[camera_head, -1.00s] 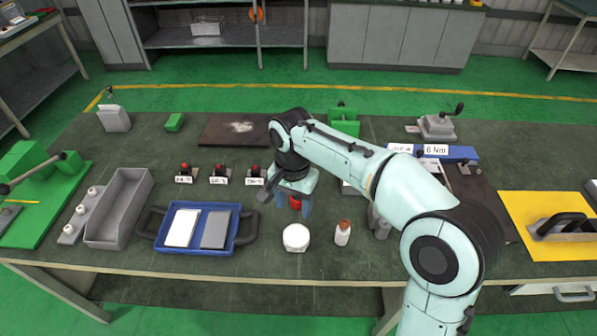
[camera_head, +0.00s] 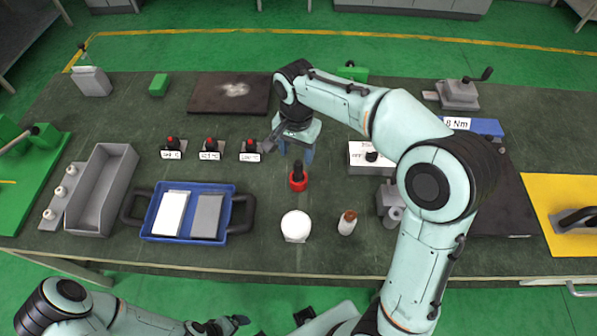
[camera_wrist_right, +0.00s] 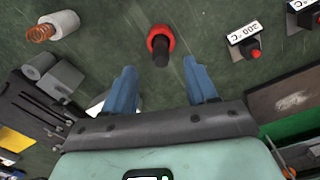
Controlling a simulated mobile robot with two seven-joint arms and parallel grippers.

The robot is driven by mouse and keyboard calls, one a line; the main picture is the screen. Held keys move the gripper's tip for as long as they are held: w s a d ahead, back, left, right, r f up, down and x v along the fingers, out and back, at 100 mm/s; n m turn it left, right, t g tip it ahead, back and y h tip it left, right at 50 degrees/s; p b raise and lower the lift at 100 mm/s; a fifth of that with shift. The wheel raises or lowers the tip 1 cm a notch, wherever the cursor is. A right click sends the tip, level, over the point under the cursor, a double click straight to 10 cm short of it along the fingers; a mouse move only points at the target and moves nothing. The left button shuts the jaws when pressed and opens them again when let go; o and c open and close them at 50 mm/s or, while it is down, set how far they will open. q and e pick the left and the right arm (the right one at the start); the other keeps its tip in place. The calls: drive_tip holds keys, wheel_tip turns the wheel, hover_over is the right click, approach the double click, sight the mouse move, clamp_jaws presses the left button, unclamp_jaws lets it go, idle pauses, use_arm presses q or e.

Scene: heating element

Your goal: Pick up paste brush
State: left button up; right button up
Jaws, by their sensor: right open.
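A small piece with a black upright handle and a red round base, probably the paste brush in its holder (camera_head: 298,181), stands on the green bench; it also shows in the right wrist view (camera_wrist_right: 161,42). My right gripper (camera_head: 296,152) is open and empty, with its blue fingers just behind the piece in the head view. In the wrist view, the piece lies ahead of the gap between the two fingertips (camera_wrist_right: 161,75), and neither finger touches it. My left gripper (camera_head: 222,325) is low at the bottom edge, dark and partly cut off; its jaws are unclear.
A white jar (camera_head: 296,226) and a white cylinder with a copper-coloured top (camera_head: 347,222) stand in front. A blue tray (camera_head: 152,215) is at left, with several red-buttoned labelled switches (camera_head: 210,150) behind it. A grey bin (camera_head: 108,190) is further left.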

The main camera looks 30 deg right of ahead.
sight(298, 162)
drive_tip(key=f, duration=0.8)
drive_tip(key=shift+w+d, duration=0.25)
drive_tip(key=shift+d, duration=0.05)
clamp_jaws()
